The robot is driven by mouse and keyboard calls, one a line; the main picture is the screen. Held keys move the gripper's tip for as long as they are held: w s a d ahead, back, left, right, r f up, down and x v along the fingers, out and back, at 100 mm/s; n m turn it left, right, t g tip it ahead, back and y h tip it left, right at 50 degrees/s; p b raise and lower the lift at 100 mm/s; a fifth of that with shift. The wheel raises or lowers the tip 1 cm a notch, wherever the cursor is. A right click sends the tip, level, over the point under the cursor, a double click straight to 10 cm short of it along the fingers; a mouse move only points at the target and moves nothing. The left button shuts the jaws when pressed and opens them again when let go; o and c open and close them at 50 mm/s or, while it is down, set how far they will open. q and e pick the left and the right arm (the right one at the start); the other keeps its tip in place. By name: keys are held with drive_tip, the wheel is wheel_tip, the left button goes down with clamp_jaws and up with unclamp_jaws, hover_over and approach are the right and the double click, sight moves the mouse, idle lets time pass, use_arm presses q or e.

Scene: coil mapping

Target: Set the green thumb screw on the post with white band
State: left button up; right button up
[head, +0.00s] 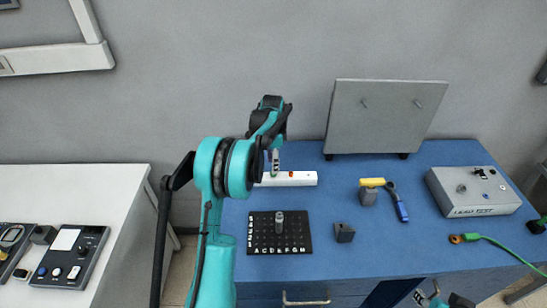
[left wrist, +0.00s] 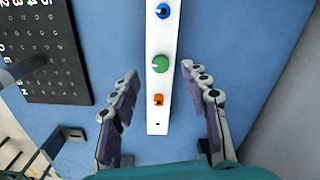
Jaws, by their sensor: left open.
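The green thumb screw (left wrist: 160,64) stands on a white strip (left wrist: 157,120), between a blue screw (left wrist: 162,10) and an orange one (left wrist: 158,100). My left gripper (left wrist: 162,76) is open, its fingers on either side of the strip near the green screw, holding nothing. In the head view the left gripper (head: 274,160) is over the white strip (head: 300,179). A grey post (head: 279,222) stands on the black lettered board (head: 262,246); I cannot make out a white band on it. My right gripper (head: 438,298) is only partly in view at the bottom edge.
A dark grey block (head: 344,233) lies right of the board. A yellow-topped block (head: 369,194) and a blue-handled tool (head: 398,205) are further right, beside a grey test box (head: 475,192). A grey panel (head: 385,118) stands at the back. A green cable (head: 505,248) lies at right.

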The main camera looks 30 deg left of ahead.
use_arm(q)
drive_tip(key=shift+f+b, duration=0.35)
drive_tip(key=shift+f, duration=1.9)
drive_tip(key=shift+c, duration=0.3)
drive_tip(key=c, duration=1)
drive_tip(key=shift+r, duration=0.3)
drive_tip(key=shift+r+p, duration=0.3)
drive_tip(key=shift+p, duration=0.05)
drive_tip(key=shift+r+p, duration=0.55)
drive_tip(key=shift+r, duration=0.55)
drive_tip(key=shift+r+p, duration=0.95)
drive_tip(key=shift+r, duration=0.75)
